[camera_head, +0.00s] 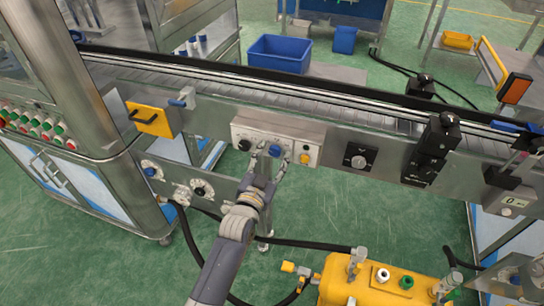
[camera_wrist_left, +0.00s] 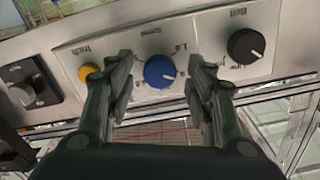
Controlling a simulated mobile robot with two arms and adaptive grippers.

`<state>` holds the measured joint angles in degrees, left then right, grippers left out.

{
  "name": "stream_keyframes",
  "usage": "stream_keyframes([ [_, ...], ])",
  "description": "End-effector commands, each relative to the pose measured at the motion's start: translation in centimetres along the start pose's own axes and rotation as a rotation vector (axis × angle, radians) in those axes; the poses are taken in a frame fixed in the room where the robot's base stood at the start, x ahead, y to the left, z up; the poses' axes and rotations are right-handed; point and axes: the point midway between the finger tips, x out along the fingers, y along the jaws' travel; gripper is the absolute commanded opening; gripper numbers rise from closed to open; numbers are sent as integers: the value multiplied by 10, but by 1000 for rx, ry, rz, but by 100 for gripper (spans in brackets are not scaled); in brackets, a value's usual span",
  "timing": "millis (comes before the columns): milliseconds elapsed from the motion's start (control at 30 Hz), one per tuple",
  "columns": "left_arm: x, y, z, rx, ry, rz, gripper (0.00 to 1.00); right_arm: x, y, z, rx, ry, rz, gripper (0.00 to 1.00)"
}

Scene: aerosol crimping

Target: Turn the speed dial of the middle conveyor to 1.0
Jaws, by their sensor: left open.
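The blue speed dial (camera_head: 275,151) sits on a pale control panel (camera_head: 240,131) on the conveyor's front side. In the left wrist view the blue dial (camera_wrist_left: 160,73) shows large between the fingers. Its white pointer mark points to the lower right there. The printed scale is upside down and partly hidden, so I cannot read the set value. My left gripper (camera_head: 270,158) is open in front of the panel. In the left wrist view my left gripper (camera_wrist_left: 161,62) has one finger on each side of the dial, with visible gaps. My right gripper is not in view.
A black dial (camera_wrist_left: 246,46) and a yellow button (camera_wrist_left: 88,73) flank the blue dial closely. A black switch box (camera_head: 359,158) is further right. A yellow tank (camera_head: 372,281) with hoses stands low at the right. A steel cabinet (camera_head: 130,190) stands at the left.

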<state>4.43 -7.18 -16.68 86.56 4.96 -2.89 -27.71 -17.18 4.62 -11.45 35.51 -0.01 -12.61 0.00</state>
Motion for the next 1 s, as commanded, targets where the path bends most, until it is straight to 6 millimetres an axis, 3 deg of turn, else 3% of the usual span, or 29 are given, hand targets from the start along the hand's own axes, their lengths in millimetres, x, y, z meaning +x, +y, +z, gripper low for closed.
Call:
stream_keyframes([
  [300, 2, 0, 0, -1, 0, 0, 49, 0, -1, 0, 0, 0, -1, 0],
  [367, 2, 0, 0, -1, 0, 0, 38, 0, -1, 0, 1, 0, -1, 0],
  [500, 2, 0, 0, 0, -1, 0, 6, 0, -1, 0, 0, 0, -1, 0],
  [1000, 2, 0, 0, -84, -2, 1, 5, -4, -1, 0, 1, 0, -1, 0],
])
